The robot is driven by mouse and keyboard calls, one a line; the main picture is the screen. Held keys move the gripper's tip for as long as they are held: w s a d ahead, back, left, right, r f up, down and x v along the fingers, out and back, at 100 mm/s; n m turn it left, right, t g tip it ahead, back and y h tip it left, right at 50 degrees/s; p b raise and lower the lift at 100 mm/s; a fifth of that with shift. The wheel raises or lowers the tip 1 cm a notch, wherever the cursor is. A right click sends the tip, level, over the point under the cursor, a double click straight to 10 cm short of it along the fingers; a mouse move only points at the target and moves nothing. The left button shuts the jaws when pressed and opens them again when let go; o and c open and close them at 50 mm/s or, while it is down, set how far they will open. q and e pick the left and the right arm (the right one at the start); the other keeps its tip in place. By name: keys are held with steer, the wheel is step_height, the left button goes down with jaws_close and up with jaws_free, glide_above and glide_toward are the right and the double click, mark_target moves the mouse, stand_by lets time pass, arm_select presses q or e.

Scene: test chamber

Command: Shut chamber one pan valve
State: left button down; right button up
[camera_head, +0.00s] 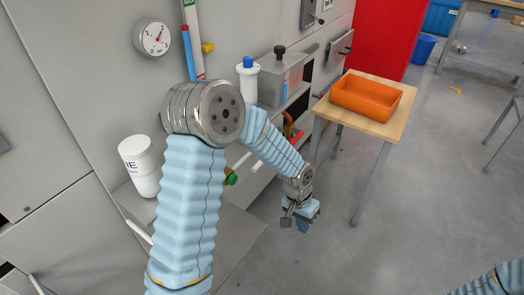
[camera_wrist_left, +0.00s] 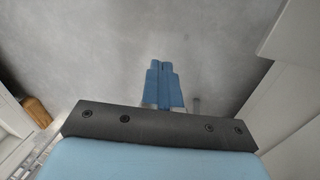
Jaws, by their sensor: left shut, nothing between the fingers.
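My left gripper (camera_head: 303,226) hangs low over the floor, between the cabinet front and the wooden table. In the left wrist view its blue fingers (camera_wrist_left: 162,84) are together with nothing between them, over bare grey floor. A small green and yellow valve-like fitting (camera_head: 231,179) shows low on the chamber front, partly hidden behind my left arm. A red and dark fitting (camera_head: 291,130) sits under the shelf, apart from the gripper. I cannot tell which fitting is the chamber one pan valve, nor its position. My right gripper is out of view.
An orange tray (camera_head: 366,97) stands on the wooden table (camera_head: 387,128), right of my left arm. A white tub (camera_head: 140,166) and a blue-capped bottle (camera_head: 248,80) stand by the wall. A gauge (camera_head: 153,38) hangs above. Floor (camera_head: 330,255) is clear in front.

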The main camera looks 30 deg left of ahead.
arm_select(q)
steer(key=w+a+r+y, duration=0.1)
steer(key=w+a+r, duration=0.15)
steer(key=r, duration=0.65)
steer(key=w+a+r+y, duration=0.1)
steer(key=a+r+y, duration=0.15)
steer(key=r, duration=0.75)
step_height(320, 180, up, 16)
steer(key=n+y+p, duration=0.1)
glide_above(260, 163)
steer(key=d, duration=0.3)
steer(key=shift+s+d, duration=0.1)
steer(key=shift+s, duration=0.05)
steer(key=a+f, duration=0.1)
steer(key=f, duration=0.8)
steer(key=a+f+b, duration=0.1)
steer(key=f, duration=0.3)
steer(key=shift+a+f, duration=0.35)
steer(key=shift+f, duration=0.05)
